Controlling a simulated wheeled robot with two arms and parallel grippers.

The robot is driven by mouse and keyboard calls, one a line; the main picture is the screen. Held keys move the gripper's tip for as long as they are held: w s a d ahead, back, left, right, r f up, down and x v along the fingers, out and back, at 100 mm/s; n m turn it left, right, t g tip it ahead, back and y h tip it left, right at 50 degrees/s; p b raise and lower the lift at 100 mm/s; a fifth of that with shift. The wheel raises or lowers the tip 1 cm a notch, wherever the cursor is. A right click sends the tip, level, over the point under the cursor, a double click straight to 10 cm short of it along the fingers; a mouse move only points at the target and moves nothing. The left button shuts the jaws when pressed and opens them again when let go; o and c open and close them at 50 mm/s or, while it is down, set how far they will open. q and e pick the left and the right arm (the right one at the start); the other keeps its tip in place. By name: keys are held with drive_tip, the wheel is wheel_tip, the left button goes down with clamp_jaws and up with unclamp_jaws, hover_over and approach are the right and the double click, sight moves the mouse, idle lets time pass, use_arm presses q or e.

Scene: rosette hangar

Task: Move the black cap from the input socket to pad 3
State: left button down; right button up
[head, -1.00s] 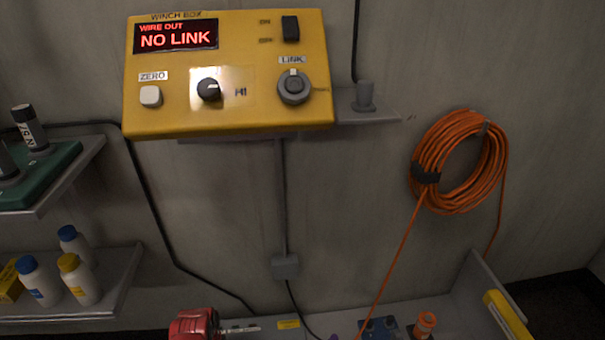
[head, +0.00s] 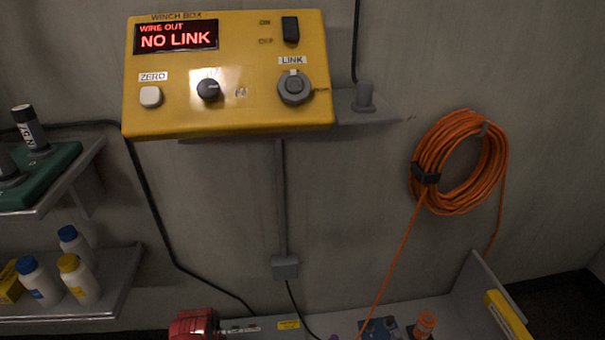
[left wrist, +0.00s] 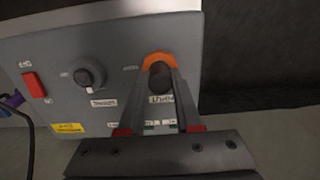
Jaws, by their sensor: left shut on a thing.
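The black cap (left wrist: 161,76) shows in the left wrist view, at an orange ring (left wrist: 158,59) on a grey panel (left wrist: 118,75). A small label (left wrist: 162,99) below the ring is too blurred to read surely. My left gripper (left wrist: 161,82) is shut on the cap, its two grey fingers on either side of it. I cannot tell whether the cap is still seated in the ring. No pad marked 3 can be made out. My right gripper is in neither view.
The grey panel also bears a dark knob (left wrist: 89,76) and a red switch (left wrist: 34,86). In the head view, a yellow winch box (head: 228,112) hangs on the wall. A coiled orange cable (head: 487,170) hangs at right. White bottles (head: 80,285) stand on a shelf at left.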

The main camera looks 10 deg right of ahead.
use_arm(q)
drive_tip(key=shift+r, duration=0.15)
drive_tip(key=shift+r+p, duration=2.85)
